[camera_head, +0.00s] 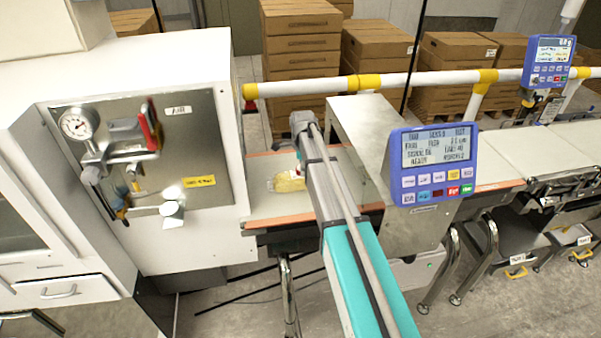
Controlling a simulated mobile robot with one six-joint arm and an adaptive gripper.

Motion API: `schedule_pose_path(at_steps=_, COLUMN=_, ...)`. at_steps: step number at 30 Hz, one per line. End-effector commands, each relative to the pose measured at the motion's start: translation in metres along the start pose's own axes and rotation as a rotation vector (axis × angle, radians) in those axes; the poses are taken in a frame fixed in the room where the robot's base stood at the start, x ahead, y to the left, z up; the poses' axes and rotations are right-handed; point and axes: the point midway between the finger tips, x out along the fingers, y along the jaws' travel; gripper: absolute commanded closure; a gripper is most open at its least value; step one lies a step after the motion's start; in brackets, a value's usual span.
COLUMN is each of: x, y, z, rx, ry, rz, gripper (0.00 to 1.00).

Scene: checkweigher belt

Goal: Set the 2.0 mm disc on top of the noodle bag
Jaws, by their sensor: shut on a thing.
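The noodle bag (290,181) is a small yellow pack lying on the grey belt, just left of my arm. My gripper (298,158) is near the arm's far end, above or just behind the bag, and is mostly hidden by the arm. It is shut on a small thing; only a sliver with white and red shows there. I cannot make out whether this is the 2.0 mm disc, and no other disc is clear.
The belt (262,205) has free room left of the bag. A grey metal housing (372,140) stands right of the arm, with a blue display panel (433,165) in front. A white cabinet (190,80) with a gauge panel borders the left. A white-and-yellow rail (310,87) runs behind.

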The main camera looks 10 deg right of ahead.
Motion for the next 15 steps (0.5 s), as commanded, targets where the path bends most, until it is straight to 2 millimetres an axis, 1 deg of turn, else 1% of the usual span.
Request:
schedule_pose_path(at_steps=1, x=0.0026, y=0.0000, z=-0.0002, rx=0.000, ry=0.000, rz=0.000, gripper=0.77)
schedule_pose_path(at_steps=11, x=0.0019, y=0.0000, z=-0.0004, rx=0.000, ry=0.000, rz=0.000, gripper=0.77)
schedule_pose_path(at_steps=15, x=0.0054, y=0.0000, z=-0.0005, rx=0.001, ry=0.000, rz=0.000, gripper=0.77)
